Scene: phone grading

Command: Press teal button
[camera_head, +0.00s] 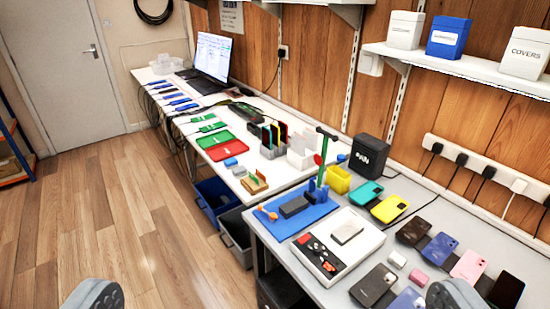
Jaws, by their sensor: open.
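The device lies beyond and between the fingers, nearer the right one, and neither finger appears to touch anything.
A black box (370,152) and a yellow bin (338,180) stand behind. Dark bins (236,236) sit under the bench. The wooden floor (120,210) at left is clear.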

